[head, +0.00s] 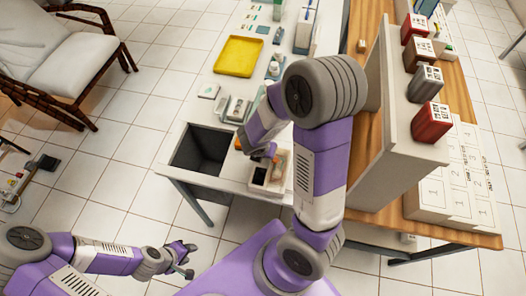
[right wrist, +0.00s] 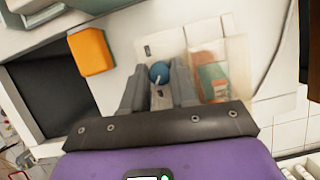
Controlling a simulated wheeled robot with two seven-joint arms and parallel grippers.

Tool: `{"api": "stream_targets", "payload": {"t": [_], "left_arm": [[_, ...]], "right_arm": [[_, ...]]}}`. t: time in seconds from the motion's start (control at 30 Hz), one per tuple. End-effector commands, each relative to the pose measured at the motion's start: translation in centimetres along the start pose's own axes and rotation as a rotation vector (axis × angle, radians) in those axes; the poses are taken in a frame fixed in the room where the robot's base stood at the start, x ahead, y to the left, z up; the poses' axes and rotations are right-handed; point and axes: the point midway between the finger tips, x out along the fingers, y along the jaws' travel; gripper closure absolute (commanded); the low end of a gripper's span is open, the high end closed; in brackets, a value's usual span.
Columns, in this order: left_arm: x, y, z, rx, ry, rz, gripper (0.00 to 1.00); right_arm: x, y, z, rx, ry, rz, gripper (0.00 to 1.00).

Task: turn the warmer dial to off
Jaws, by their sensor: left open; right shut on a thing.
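The warmer (head: 283,183) is a pale box near the front edge of the white table. In the right wrist view its pale top (right wrist: 204,36) carries a round blue dial (right wrist: 159,73). My right gripper (right wrist: 159,80) is shut on the dial, with one finger on each side of it. In the head view my right gripper (head: 262,152) reaches down over the warmer, and the dial cannot be made out there. My left gripper (head: 188,259) is open and empty, low over the floor in front of the table.
A dark open bin (head: 200,150) is set in the table left of the warmer. An orange block (right wrist: 92,52) sits between them. A yellow tray (head: 239,56) lies farther back. A shelf with red and brown boxes (head: 431,122) stands at the right.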

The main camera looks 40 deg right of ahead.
Motion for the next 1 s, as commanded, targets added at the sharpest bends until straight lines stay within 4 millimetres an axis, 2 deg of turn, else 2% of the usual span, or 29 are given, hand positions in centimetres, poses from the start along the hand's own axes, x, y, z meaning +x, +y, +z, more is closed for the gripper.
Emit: {"api": "stream_targets", "payload": {"t": [0.33,0.8,0.83,0.9,1.0], "left_arm": [[0.5,-0.19,-0.03,0.0,0.0,0.0,0.57],[0.52,-0.2,-0.03,0.0,0.0,0.0,0.57],[0.52,-0.2,-0.03,0.0,0.0,0.0,0.57],[0.52,-0.2,-0.03,0.0,0.0,0.0,0.57],[0.53,-0.2,-0.03,0.0,0.0,0.0,0.57]], "right_arm": [[-0.03,-0.03,0.1,-0.099,-0.002,0.043,1.0],[-0.05,-0.03,0.1,-0.111,-0.002,0.047,1.0],[-0.05,-0.03,0.1,-0.111,-0.002,0.047,0.69],[-0.04,-0.04,0.1,-0.111,-0.002,0.047,0.63],[-0.03,-0.05,0.07,-0.11,-0.001,0.046,0.63]]}}
